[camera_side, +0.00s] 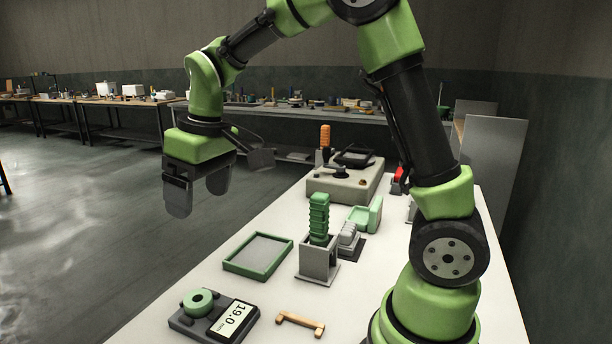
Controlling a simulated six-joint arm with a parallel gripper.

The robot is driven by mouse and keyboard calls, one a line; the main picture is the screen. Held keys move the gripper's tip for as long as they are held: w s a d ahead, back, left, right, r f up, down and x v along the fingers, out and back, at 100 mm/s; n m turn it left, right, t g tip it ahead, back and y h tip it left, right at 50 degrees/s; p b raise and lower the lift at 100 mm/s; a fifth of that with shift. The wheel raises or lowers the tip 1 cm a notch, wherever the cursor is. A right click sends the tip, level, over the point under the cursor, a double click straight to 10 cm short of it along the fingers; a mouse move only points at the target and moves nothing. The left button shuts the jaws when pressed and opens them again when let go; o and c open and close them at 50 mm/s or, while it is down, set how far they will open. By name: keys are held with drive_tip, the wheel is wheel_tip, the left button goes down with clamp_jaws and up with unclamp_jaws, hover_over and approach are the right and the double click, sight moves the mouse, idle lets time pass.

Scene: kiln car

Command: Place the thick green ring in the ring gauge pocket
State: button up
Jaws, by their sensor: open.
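A thick light-green ring (198,301) lies flat on the left part of the dark ring gauge (181,323) at the front of the table. The gauge's display (231,319) reads 19.0 mm. The ring appears seated in the gauge's pocket, but the pocket floor is hidden under it. My gripper (198,198) is open and empty. It hangs in the air, fingers down, well above the gauge and apart from the ring.
A green-rimmed tray (228,266) lies behind the gauge. A grey holder (317,270) bears a tall green stack (319,218). A wooden handle-shaped piece (300,321) lies right of the gauge. A pale-green bracket (374,214) and a grey box (328,187) stand farther back.

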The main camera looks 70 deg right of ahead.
drive_tip(key=s+a+r+m+t, duration=0.1)
drive_tip(key=s+r+m+t, duration=0.1)
drive_tip(key=s, duration=0.7)
drive_tip(key=s+r+m+t+y, duration=0.1)
drive_tip(key=s+r+m+t, duration=0.1)
drive_tip(key=s, duration=0.7)
drive_tip(key=shift+a+r+m+t, duration=0.4)
drive_tip(key=shift+r+t, duration=0.1)
drive_tip(key=shift+r, duration=0.4)
